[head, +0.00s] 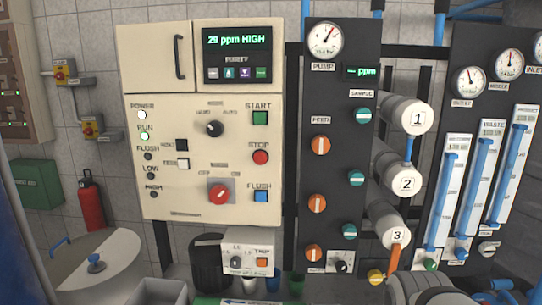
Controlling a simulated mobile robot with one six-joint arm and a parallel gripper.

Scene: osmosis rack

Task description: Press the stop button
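The stop button (260,157) is a round red button under the label STOP. It sits on the right side of the cream control cabinet (190,205), between the green START button (260,118) above and the blue FLUSH button (260,196) below. Nothing covers it in the head view. The green RUN lamp (144,136) looks lit, and the display (237,40) reads 29 ppm HIGH. I do not see my gripper in this view.
A red rotary switch (220,193) is left of the FLUSH button. A small TRIP box (249,258) hangs below the cabinet. The dark valve panel (340,190) and white numbered cylinders (405,112) stand to the right. A white-lidded tank (97,265) is at lower left.

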